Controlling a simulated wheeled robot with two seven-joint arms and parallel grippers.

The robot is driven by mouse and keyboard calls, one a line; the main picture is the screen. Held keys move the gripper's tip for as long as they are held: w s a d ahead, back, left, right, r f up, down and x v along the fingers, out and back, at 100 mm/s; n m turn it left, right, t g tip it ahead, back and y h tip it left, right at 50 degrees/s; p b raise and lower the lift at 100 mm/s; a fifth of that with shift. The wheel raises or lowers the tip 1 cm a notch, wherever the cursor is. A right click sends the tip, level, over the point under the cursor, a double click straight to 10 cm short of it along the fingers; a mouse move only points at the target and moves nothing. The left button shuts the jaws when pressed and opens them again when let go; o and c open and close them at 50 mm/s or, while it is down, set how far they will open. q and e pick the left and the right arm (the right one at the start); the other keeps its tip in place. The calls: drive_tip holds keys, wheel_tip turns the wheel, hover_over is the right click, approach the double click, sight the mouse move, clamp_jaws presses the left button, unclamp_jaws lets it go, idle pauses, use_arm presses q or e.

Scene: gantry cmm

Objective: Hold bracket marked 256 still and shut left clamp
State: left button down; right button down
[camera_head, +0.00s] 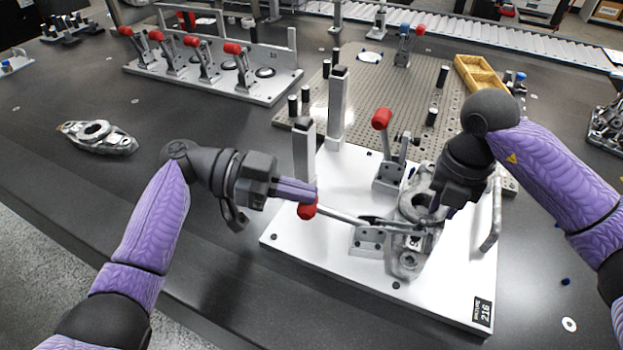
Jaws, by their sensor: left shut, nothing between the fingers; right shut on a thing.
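A grey cast bracket (407,262) sits on a white fixture plate (330,258); I cannot read a number on it. A toggle clamp (369,241) at the bracket's left has its handle lying low, pointing left to a red grip (307,211). Its arm reaches right over the bracket. My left gripper (314,193) is shut and empty, right by the red grip; contact is unclear. A second clamp (390,172) behind has its red handle upright. My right gripper (441,206) is shut on the bracket from above and hides part of it.
Grey posts (304,150) and a raised handle (491,220) stand on the plate's edges. A perforated plate (370,100) and yellow tray (480,75) lie behind. A rack of red-handled clamps (215,80) stands back left. Another casting (98,137) lies left. The table's left front is clear.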

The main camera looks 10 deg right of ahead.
use_arm(q)
drive_tip(key=shift+w+a+f, duration=0.1)
drive_tip(key=shift+a+f, duration=0.25)
drive_tip(key=shift+f, duration=0.5)
drive_tip(key=shift+a+f, duration=0.1)
drive_tip(key=shift+f, duration=0.25)
use_arm(e)
drive_tip(key=shift+d, duration=0.1)
use_arm(q)
drive_tip(key=r, duration=0.2)
drive_tip(key=d+r, duration=0.1)
drive_tip(key=r, duration=0.1)
drive_tip(key=shift+r, duration=0.4)
drive_tip(key=w+a+f, duration=0.2)
drive_tip(key=w+a, duration=0.1)
drive_tip(key=a, duration=0.7)
use_arm(e)
drive_tip(key=shift+c, duration=2.4)
unclamp_jaws()
use_arm(q)
wheel_tip(320, 180, up, 7)
drive_tip(key=p, duration=0.4)
drive_tip(key=shift+s+d+f+p, duration=0.15)
drive_tip(key=shift+s+d+p, duration=0.1)
drive_tip(key=shift+s+p, duration=0.15)
use_arm(e)
wheel_tip(320, 180, up, 10)
